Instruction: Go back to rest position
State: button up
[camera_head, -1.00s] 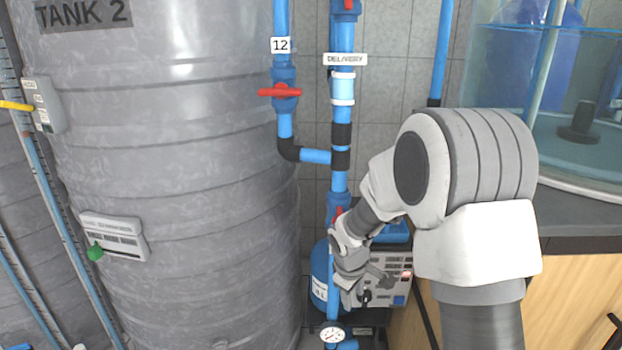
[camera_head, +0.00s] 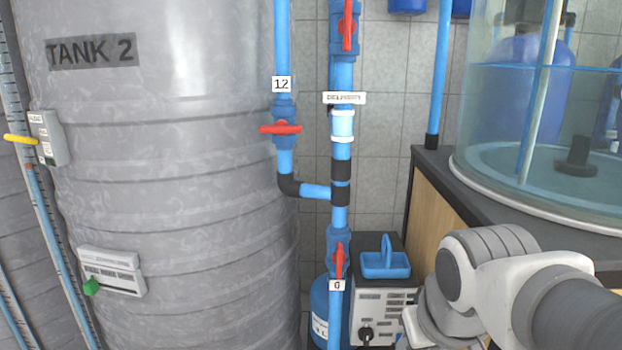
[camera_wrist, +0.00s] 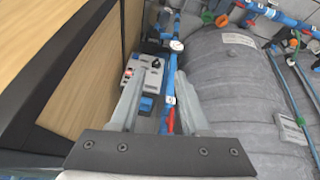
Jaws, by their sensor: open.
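My gripper (camera_wrist: 160,82) shows in the wrist view with its two grey fingers apart and nothing seen between them. Beyond the fingers are a control box (camera_wrist: 149,70) and the blue pipe (camera_wrist: 170,90), with a gap to them that I cannot measure. In the head view my arm is folded low at the bottom right, beside the cabinet, and my gripper cannot be made out there.
The grey tank (camera_head: 170,190) fills the left. Blue pipes with red valve handles (camera_head: 280,128) stand mid-picture. A control box (camera_head: 378,318) and a blue caddy (camera_head: 386,265) are below. A wooden cabinet (camera_head: 432,215) carries a glass tank (camera_head: 560,160) at right.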

jog(key=s+r+m, duration=0.1)
jog(key=s, duration=0.4)
notch_tip(320, 180, up, 21)
jog(key=p, duration=2.1)
jog(key=shift+w+a+y, duration=0.15)
jog(key=shift+a+y, duration=0.05)
jog(key=shift+y, duration=0.1)
jog(key=shift+f, duration=0.15)
